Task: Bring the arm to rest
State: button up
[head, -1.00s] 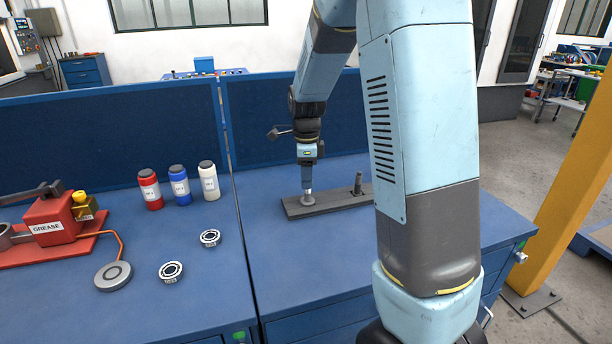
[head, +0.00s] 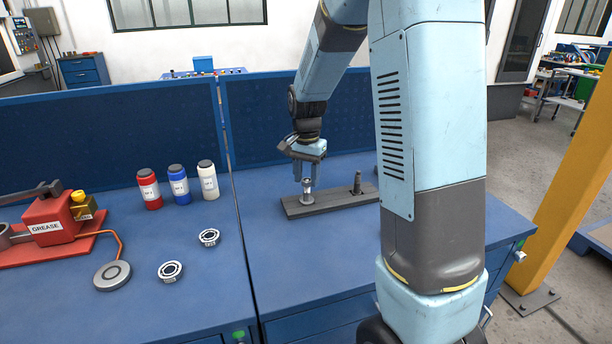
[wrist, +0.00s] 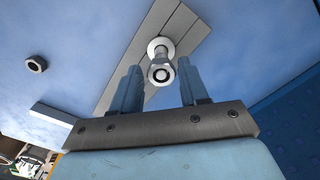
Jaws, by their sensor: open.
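My gripper (head: 305,170) is at the end of my arm, above the blue workbench (head: 330,237). Its two fingers point down and are apart, with nothing between them that I can see held. In the wrist view my gripper (wrist: 154,88) is open. Beyond its fingertips stands a small metal stem with a round flange (wrist: 160,62). In the head view this stem (head: 307,192) stands upright at the left end of a dark grey bar-shaped base (head: 335,203). A dark post (head: 357,183) stands on the base's right part.
Two ring bearings (head: 208,237) (head: 170,271) lie on the left bench top. Red, blue and white bottles (head: 179,186) stand behind them. A red grease unit (head: 55,225) with a round grey pad (head: 112,275) is at far left. A blue back panel (head: 280,125) and yellow post (head: 570,190) bound the bench.

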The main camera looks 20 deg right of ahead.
jog(key=n, duration=0.4)
jog(key=shift+s+n, duration=0.1)
jog(key=shift+n, duration=0.3)
grip_shut()
jog(key=m, duration=0.5)
jog(key=shift+m, duration=0.4)
jog(key=m, duration=0.5)
jog(key=shift+w, duration=0.25)
jog(key=shift+o, duration=1.6)
grip_release()
jog(key=shift+m, duration=0.3)
jog(key=shift+r, duration=0.1)
notch_tip(320, 180, up, 14)
jog(key=shift+f, duration=0.2)
